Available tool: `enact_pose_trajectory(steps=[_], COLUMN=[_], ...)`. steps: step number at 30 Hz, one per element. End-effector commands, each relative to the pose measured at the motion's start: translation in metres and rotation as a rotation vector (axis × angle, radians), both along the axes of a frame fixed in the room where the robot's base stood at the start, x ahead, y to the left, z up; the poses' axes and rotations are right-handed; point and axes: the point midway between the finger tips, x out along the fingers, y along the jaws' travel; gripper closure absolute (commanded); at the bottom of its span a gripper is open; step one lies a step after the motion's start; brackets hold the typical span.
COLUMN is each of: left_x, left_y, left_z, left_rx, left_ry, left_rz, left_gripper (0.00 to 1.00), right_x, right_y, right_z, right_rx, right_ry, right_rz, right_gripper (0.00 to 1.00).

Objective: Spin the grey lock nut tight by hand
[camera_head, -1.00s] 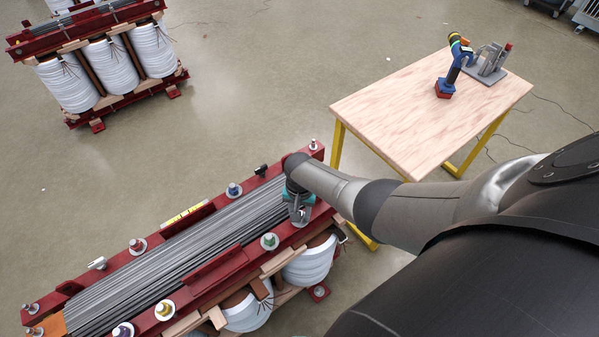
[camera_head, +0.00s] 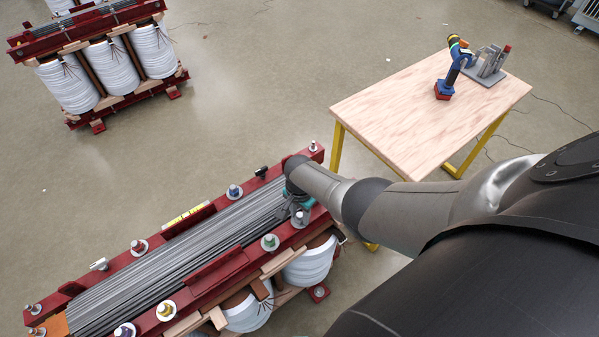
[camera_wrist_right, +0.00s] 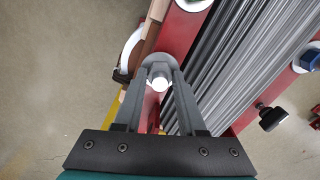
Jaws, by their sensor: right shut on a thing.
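The grey lock nut (camera_wrist_right: 160,70) sits on a bolt with a pale, bright end, over a round grey washer, on the red clamp beam (camera_wrist_right: 179,45). My right gripper (camera_wrist_right: 161,72) is shut on the nut, one finger on each side. In the head view my right gripper (camera_head: 299,212) points down at the right end of the near beam, and the nut is mostly hidden there. How tightly the nut sits against the washer cannot be told. My left gripper is not in view.
Other coloured nuts, green (camera_head: 270,242), blue (camera_head: 234,191) and yellow (camera_head: 166,309), stand along the red beams beside the grey laminated core (camera_head: 190,257). A wooden table (camera_head: 420,110) holds a cordless tool (camera_head: 452,70) and a grey fixture. Another core assembly stands far left.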

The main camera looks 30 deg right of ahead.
Motion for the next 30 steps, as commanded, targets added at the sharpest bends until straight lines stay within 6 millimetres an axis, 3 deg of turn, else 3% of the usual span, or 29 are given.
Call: enact_pose_trajectory(steps=[12,21,22,30], left_x=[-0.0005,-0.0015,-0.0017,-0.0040], left_y=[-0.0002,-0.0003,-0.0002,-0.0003], left_z=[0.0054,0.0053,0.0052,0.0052], left_rx=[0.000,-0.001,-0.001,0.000], left_ry=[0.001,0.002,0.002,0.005], left_rz=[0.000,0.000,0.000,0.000], left_gripper=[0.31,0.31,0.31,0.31], right_x=[0.0007,0.0006,0.0007,0.0005], right_y=[-0.0009,-0.0014,-0.0013,-0.0007], right_z=[0.0008,0.0005,0.0005,0.0003], right_rx=[-0.002,-0.003,-0.003,-0.001], right_ry=[-0.002,-0.002,-0.002,-0.001], right_rz=[-0.383,-0.418,-0.417,-0.416], right_gripper=[1.00,1.00,0.59,0.28])
